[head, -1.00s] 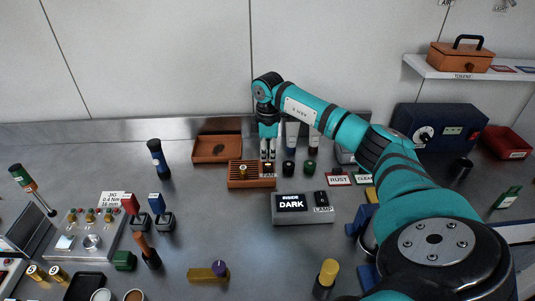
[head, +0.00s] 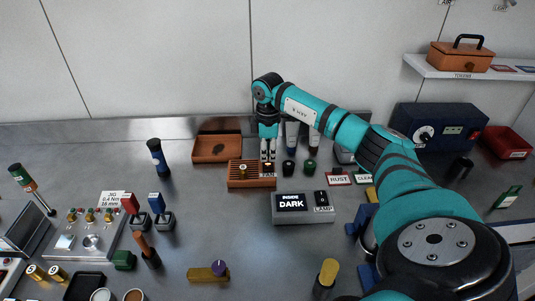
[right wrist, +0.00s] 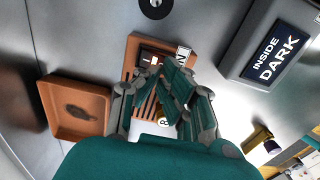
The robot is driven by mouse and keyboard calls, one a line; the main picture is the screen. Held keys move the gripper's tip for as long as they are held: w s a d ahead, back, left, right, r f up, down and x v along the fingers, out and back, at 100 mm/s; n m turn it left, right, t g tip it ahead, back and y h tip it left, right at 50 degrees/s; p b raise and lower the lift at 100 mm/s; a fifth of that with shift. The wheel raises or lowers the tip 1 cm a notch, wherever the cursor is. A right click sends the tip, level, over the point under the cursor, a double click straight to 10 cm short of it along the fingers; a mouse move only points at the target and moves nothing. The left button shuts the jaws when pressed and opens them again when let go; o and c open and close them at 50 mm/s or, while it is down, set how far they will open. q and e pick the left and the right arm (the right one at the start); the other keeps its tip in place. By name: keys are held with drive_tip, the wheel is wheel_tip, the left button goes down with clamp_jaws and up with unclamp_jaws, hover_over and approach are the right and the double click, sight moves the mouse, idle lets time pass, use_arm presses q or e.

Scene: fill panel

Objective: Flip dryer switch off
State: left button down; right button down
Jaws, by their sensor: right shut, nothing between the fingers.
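The dryer appears to be the orange-brown slatted box (head: 240,183) at the back middle of the bench, with a small label reading FAN in the head view. It also shows in the right wrist view (right wrist: 132,50), where a dark switch (right wrist: 150,58) with a pale and reddish mark sits beside a white label, partly hidden. The switch's position cannot be told. My right gripper (head: 268,157) points down just over the box's right part, shut and empty. In the right wrist view its fingertips (right wrist: 172,82) are close to the switch; contact cannot be told. My left gripper is not in view.
A grey box with an INSIDE DARK display (head: 291,202) and a LAMP switch stands in front right of the dryer. A brown tray (head: 216,158) lies behind left. Dark-capped bottles (head: 289,167) stand close on the right.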

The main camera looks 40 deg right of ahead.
sight(268, 165)
drive_tip(key=shift+f+b, duration=0.65)
drive_tip(key=shift+f, duration=0.75)
idle(0.4)
drive_tip(key=shift+r, duration=0.15)
drive_tip(key=shift+r+p, duration=3.1)
drive_tip(key=shift+r, duration=0.3)
